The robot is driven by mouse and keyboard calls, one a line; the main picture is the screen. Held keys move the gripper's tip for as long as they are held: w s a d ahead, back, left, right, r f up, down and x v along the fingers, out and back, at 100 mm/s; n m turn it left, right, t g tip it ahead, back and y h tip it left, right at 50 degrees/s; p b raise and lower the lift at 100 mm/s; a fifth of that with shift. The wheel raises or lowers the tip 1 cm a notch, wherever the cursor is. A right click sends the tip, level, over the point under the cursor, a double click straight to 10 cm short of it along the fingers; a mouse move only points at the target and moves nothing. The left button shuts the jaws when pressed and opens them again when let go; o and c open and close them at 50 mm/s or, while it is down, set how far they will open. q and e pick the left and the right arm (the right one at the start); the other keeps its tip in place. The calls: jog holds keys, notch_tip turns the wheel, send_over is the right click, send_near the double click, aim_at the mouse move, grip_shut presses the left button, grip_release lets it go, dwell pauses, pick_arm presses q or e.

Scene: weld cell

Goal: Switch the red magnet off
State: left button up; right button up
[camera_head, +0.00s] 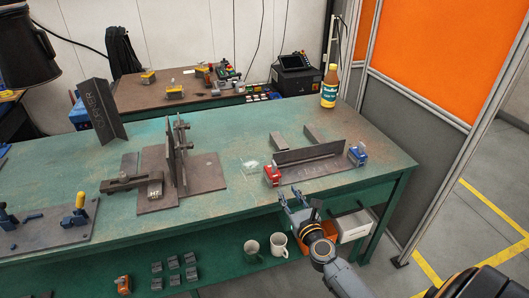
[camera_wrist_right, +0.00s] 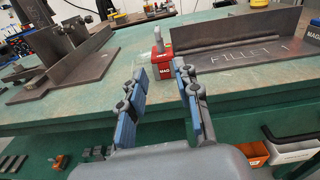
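The red magnet (camera_head: 272,175) stands on the green table against the left end of an upright steel plate (camera_head: 310,153). In the right wrist view the red magnet (camera_wrist_right: 160,66) has a grey knob on top and shows beyond my fingers. My right gripper (camera_head: 293,192) is open and empty, just in front of the table edge, short of the magnet and apart from it. Its two blue-padded fingers (camera_wrist_right: 160,82) frame the magnet in the wrist view. Which way the magnet's switch is set cannot be made out.
A blue magnet (camera_head: 357,154) is at the plate's right end. A steel fixture (camera_head: 178,170) stands left on the table (camera_head: 240,138). A bottle (camera_head: 329,86) stands at the back right. Mugs (camera_head: 279,243) and an orange bin are on the shelf below. Table between gripper and magnet is clear.

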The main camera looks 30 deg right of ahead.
aim_at(276, 166)
jog(key=shift+m, duration=0.6)
jog(key=x, duration=0.4)
jog(key=r+b+x, duration=0.1)
jog(key=x, duration=0.3)
jog(key=r+b+x, duration=0.1)
jog(key=x, duration=0.3)
jog(key=shift+w+r, duration=0.25)
jog(key=shift+w, duration=0.15)
pick_arm(q)
jog(key=shift+s+a+f, duration=0.1)
jog(key=shift+s+f, duration=0.05)
jog(key=shift+f, duration=0.95)
pick_arm(e)
jog(key=shift+w+d, duration=0.2)
jog(key=shift+w, duration=0.45)
jog(key=shift+c, duration=0.2)
grip_shut()
